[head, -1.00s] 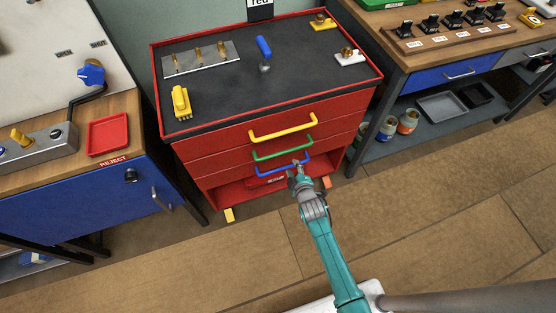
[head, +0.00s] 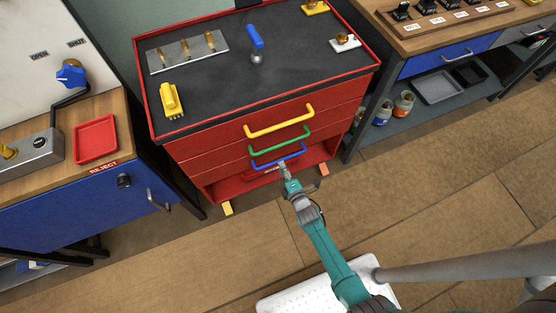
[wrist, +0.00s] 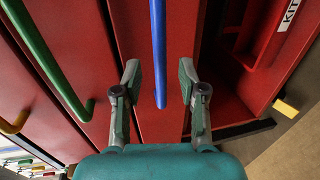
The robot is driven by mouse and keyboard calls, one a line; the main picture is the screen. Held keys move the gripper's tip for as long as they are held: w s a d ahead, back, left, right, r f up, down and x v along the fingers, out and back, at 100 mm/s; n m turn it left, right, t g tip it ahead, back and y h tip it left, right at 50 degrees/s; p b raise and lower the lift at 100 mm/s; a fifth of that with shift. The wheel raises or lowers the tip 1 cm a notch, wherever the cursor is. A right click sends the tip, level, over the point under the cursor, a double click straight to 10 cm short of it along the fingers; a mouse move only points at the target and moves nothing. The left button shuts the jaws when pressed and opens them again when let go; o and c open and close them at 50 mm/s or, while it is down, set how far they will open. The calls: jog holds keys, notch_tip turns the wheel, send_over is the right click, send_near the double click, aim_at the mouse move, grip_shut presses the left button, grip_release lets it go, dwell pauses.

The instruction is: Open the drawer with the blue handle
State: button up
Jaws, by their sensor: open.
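The blue handle (head: 295,155) is on the lowest drawer front of the red cabinet (head: 158,108), below the green and yellow handles. That drawer (wrist: 180,30) looks shut. My gripper (head: 283,168) is at the front of the blue handle, near the middle of its bar. In the wrist view, my gripper (wrist: 159,76) is open, with one finger on each side of the blue handle (wrist: 158,45). The bar's end lies between the fingers, with a gap on both sides. Contact is not visible.
The green handle (head: 280,144) and yellow handle (head: 280,125) are just above. An open red bay (wrist: 225,85) lies under the drawer. A blue-fronted bench (head: 80,205) stands left and a workbench (head: 445,62) right.

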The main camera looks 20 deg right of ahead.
aim_at(278, 160)
jog(key=shift+x, duration=2.6)
jog(key=shift+c, duration=0.2)
grip_shut()
